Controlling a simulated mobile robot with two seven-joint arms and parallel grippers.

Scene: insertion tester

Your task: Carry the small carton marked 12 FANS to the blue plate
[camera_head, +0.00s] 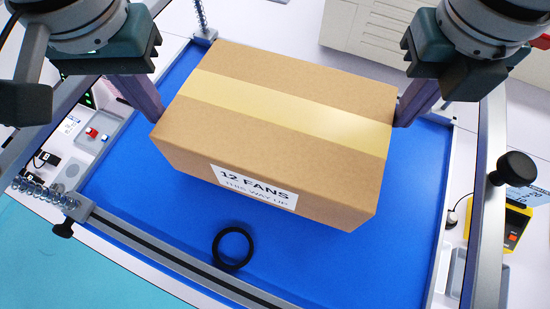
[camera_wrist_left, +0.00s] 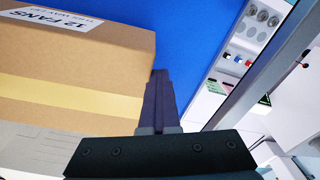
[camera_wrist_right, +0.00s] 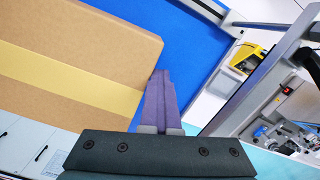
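The brown carton (camera_head: 300,145) has yellow tape along its top and a white label reading 12 FANS on its front. It is over the blue plate (camera_head: 330,260); I cannot tell whether it touches the plate. My left gripper (camera_head: 152,108) has its fingers together beside the carton's left end. My right gripper (camera_head: 403,112) has its fingers together beside the right end. Neither gripper has the carton between its own fingers. The carton also shows in the left wrist view (camera_wrist_left: 90,60) and the right wrist view (camera_wrist_right: 80,50). Its underside is hidden.
A black ring (camera_head: 232,248) lies on the plate in front of the carton. Metal rails frame the plate, with a black knob (camera_head: 517,168) at right. A yellow device (camera_head: 503,222) stands at right. A panel with a red button (camera_head: 91,132) is at left.

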